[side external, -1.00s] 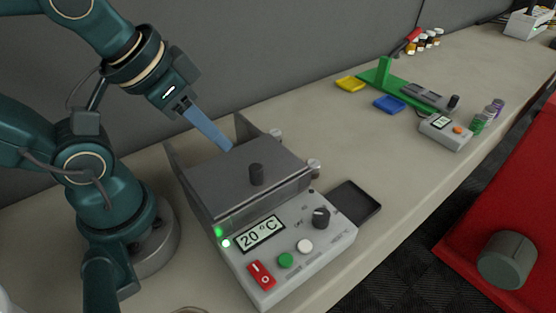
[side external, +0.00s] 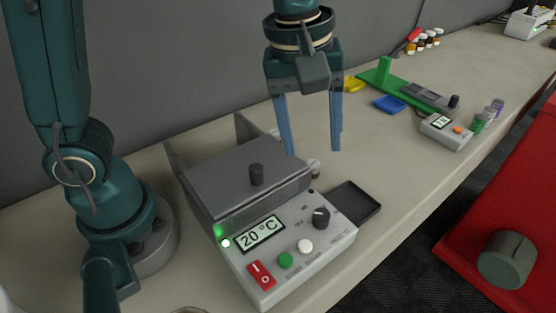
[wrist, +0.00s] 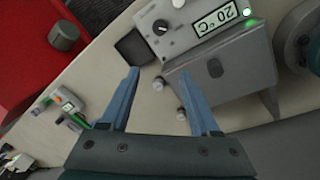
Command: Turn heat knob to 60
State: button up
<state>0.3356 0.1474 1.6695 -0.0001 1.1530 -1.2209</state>
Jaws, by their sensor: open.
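The heat knob (side external: 321,217) is a black dial with a pale pointer mark on the sloped grey front panel of the heater unit (side external: 325,245). The display (side external: 261,235) reads 20 °C. The knob also shows near the top of the wrist view (wrist: 161,27). My gripper (side external: 312,152) is open and empty, fingers pointing down, above and behind the knob beside the unit's lid (side external: 225,175). In the wrist view its two blue fingers (wrist: 160,100) spread apart with only the bench and small jars between them; the knob lies beyond the fingertips.
The unit's lid is shut, with a black lid knob (side external: 256,174). A red switch (side external: 261,275), green button (side external: 286,260) and white button (side external: 305,246) sit on the panel. A dark tray (side external: 353,201) stands to its right.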

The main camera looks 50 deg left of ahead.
jog(key=m+g, duration=0.1)
jog(key=g, duration=0.1)
send_over(322, 214)
jog(key=shift+y, duration=0.3)
jog(key=f, duration=0.5)
jog(key=shift+w+a+f, duration=0.15)
jog(key=shift+w+f, duration=0.05)
jog(key=shift+f, duration=0.15)
jog(key=shift+s+f, duration=0.15)
jog(key=shift+f, duration=2.5)
grip_shut()
